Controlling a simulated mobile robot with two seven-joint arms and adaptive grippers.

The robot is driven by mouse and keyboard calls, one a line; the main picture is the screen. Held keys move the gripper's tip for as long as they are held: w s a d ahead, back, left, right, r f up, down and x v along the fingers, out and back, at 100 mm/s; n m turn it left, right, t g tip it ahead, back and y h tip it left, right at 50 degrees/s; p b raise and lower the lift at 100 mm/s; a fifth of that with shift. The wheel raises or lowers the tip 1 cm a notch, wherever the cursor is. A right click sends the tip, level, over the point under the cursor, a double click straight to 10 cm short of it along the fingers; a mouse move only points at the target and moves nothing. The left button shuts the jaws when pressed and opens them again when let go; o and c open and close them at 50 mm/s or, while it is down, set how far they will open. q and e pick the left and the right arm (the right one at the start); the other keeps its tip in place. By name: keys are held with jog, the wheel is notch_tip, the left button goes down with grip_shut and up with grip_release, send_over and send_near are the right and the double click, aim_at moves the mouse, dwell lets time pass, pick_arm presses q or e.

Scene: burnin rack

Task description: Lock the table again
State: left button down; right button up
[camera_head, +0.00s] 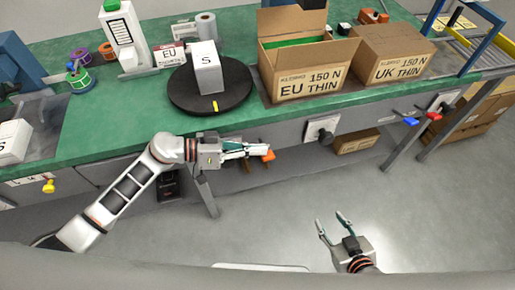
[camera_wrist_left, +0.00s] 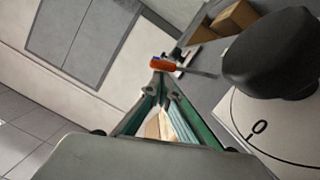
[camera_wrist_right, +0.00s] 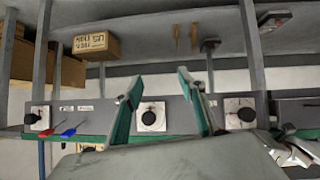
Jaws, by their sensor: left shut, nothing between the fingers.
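A black round turntable (camera_head: 212,92) sits on the green bench and carries a white box (camera_head: 207,68) marked S. A yellow mark (camera_head: 215,105) shows on the turntable's front rim. An orange handle (camera_head: 269,156) is below the bench's front edge; it also shows in the left wrist view (camera_wrist_left: 170,64). My left gripper (camera_head: 264,149) is shut and empty, its fingertips right by the orange handle; I cannot tell whether they touch it. My right gripper (camera_head: 334,222) is open and empty over the floor, away from the bench.
A black knob (camera_wrist_left: 276,52) on a white dial plate is close beside my left gripper. Cartons marked EU (camera_head: 310,87) and UK (camera_head: 392,72) stand on the bench. Blue (camera_head: 411,121) and red (camera_head: 434,116) handles stick out at the right. The floor in front is clear.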

pick_arm(q)
jog(key=f+m+p, duration=0.1)
jog(key=p, duration=0.1)
jog(key=s+f+m+t+p, duration=0.1)
jog(key=p, duration=0.1)
jog(key=f+m+p, duration=0.2)
jog(key=p, duration=0.1)
jog(key=shift+s+d+t+y, duration=0.3)
jog(key=shift+s, duration=0.1)
dwell(0.4)
jog(key=shift+r, duration=0.15)
